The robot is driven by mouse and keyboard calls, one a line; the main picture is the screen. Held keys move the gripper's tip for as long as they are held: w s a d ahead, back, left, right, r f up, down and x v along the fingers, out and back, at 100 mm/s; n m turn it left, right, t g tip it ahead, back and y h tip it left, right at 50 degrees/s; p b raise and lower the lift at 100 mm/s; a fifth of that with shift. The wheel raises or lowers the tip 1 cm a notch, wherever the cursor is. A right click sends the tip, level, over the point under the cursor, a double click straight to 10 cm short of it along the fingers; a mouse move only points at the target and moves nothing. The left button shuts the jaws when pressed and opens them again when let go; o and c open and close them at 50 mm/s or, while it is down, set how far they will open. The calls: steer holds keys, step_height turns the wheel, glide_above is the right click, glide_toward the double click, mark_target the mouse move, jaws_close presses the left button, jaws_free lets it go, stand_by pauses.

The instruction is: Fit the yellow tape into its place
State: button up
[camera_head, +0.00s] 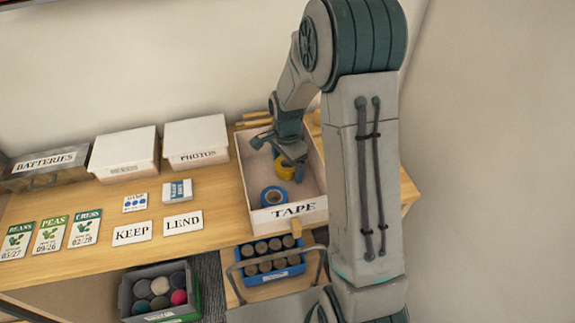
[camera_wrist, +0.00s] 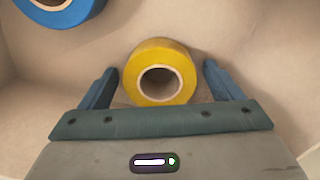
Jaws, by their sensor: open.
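The yellow tape (camera_head: 285,168) is a roll lying inside the open box labelled TAPE (camera_head: 287,213), toward its far part. It also shows in the wrist view (camera_wrist: 159,57), flat with its hole facing up. My gripper (camera_head: 293,168) is down in the box over the roll. In the wrist view its two fingers (camera_wrist: 157,85) stand apart, one on each side of the yellow tape, with gaps visible between finger and roll. A blue tape roll (camera_head: 274,196) lies in the same box nearer the label, at the top left of the wrist view (camera_wrist: 62,8).
Box walls surround my gripper closely. Lidded boxes marked SEEDS (camera_head: 124,152) and PHOTOS (camera_head: 196,144) stand left. KEEP (camera_head: 132,234) and LEND (camera_head: 183,223) cards and seed packets (camera_head: 50,235) lie on the table. A blue crate of cylinders (camera_head: 270,280) sits in front, lower.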

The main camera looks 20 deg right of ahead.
steer(key=c, duration=1)
steer(key=shift+c, duration=0.4)
steer(key=shift+r, duration=0.1)
